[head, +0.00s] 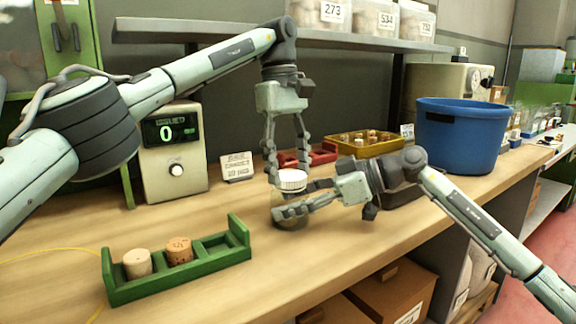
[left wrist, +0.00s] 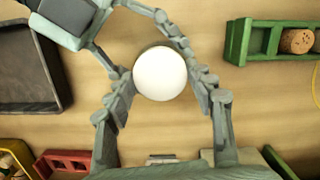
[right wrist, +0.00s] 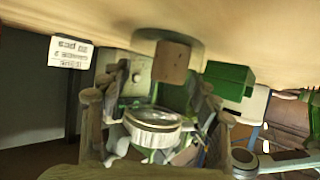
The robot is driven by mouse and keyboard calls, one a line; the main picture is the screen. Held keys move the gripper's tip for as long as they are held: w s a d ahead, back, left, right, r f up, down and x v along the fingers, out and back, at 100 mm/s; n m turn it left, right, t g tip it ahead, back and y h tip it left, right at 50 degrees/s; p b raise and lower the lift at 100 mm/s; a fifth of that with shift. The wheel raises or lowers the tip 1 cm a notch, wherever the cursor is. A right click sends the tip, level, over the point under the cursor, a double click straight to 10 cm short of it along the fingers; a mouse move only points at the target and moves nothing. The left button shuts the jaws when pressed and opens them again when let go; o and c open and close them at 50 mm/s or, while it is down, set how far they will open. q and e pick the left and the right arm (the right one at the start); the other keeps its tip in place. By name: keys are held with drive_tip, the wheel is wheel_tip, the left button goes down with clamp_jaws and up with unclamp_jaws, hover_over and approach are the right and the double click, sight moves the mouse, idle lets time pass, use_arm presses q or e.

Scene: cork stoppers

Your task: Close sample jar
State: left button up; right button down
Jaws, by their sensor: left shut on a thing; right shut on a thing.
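A white ribbed lid (head: 291,179) is between the fingers of my left gripper (head: 271,178), which points down and is shut on it. The lid shows as a white disc in the left wrist view (left wrist: 160,73). Below it the clear glass jar (head: 290,220) stands on the bench, in the fingers of my right gripper (head: 292,208), which comes from the right and is shut on it. The right wrist view, upside down, shows a cork (right wrist: 171,62) inside the jar and the lid (right wrist: 153,122) over its mouth. I cannot tell whether the lid is seated.
A green rack (head: 180,282) with two corks and an empty compartment lies at front left.

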use_arm(q)
drive_tip(key=m+y, duration=0.1)
drive_tip(key=m, duration=0.5)
drive_tip(key=shift+d+m, duration=0.15)
drive_tip(key=shift+m, duration=0.15)
drive_tip(key=m, duration=0.4)
drive_tip(key=shift+y, duration=0.3)
drive_tip(key=o, duration=0.7)
drive_tip(key=shift+c, duration=0.5)
